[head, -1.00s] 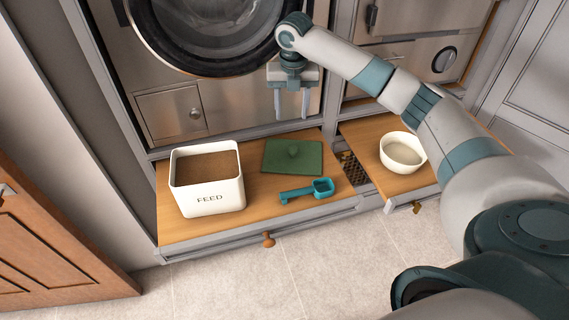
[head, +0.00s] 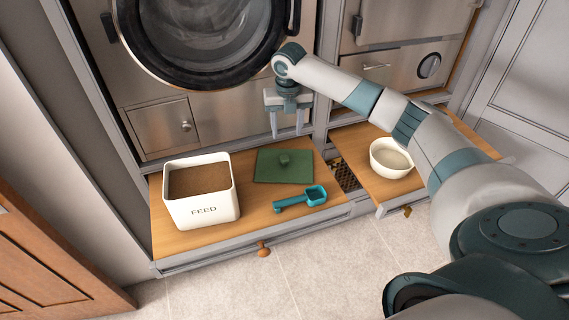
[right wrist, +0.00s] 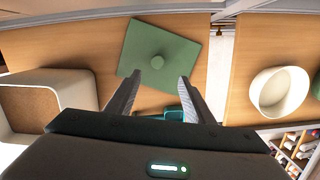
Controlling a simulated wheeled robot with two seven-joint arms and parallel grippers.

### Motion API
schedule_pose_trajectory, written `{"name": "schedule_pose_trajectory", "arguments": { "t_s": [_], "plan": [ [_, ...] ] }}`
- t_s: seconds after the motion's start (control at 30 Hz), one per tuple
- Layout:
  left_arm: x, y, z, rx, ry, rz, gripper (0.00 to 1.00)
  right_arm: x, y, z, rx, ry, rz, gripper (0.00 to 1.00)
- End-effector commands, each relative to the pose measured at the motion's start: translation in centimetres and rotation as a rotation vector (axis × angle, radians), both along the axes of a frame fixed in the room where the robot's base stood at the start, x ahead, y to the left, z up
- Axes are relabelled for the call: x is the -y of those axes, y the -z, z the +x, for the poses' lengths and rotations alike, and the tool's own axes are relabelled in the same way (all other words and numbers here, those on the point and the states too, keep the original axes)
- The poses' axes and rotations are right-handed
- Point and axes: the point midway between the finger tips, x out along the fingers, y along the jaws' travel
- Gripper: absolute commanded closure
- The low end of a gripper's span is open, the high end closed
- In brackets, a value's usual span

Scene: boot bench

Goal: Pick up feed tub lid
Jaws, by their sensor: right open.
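The feed tub lid (head: 270,167) is a flat green square with a round knob in its middle. It lies on the wooden bench top between the tub and the bowl, and also shows in the right wrist view (right wrist: 182,55). My right gripper (head: 288,134) is open and empty, pointing down above the lid's back edge area. In the right wrist view its two fingers (right wrist: 155,84) are spread apart, with the lid beyond their tips. The white feed tub (head: 203,207), marked FEED and filled with brown feed, stands open left of the lid. My left gripper is not in view.
A teal scoop (head: 313,196) lies just in front of the lid. A white bowl (head: 391,158) sits on the right wooden surface (head: 372,187), past a gap. A round appliance door (head: 205,35) is behind the bench.

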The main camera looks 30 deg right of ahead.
Motion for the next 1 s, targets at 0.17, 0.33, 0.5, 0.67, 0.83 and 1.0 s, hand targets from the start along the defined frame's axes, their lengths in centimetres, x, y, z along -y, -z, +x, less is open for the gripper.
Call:
{"name": "schedule_pose_trajectory", "arguments": {
  "t_s": [0.17,0.33,0.5,0.67,0.83,1.0],
  "plan": [
    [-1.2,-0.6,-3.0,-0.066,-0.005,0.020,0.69,0.1,3.1,0.3,-0.004,0.002,0.001,0.52],
    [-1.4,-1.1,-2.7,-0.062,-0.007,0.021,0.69,0.3,5.7,0.6,-0.002,0.002,0.000,0.52],
    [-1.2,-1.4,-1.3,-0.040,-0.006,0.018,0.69,0.3,6.9,0.8,-0.001,0.000,0.000,0.52],
    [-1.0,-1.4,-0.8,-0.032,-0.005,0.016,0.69,0.3,7.1,0.8,0.001,0.000,0.000,0.52],
    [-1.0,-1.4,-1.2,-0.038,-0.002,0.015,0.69,0.3,7.0,0.8,0.000,0.001,0.000,0.52],
    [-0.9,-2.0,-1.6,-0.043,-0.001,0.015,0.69,0.2,7.7,0.8,-0.001,0.001,0.001,0.52]
  ]
}}
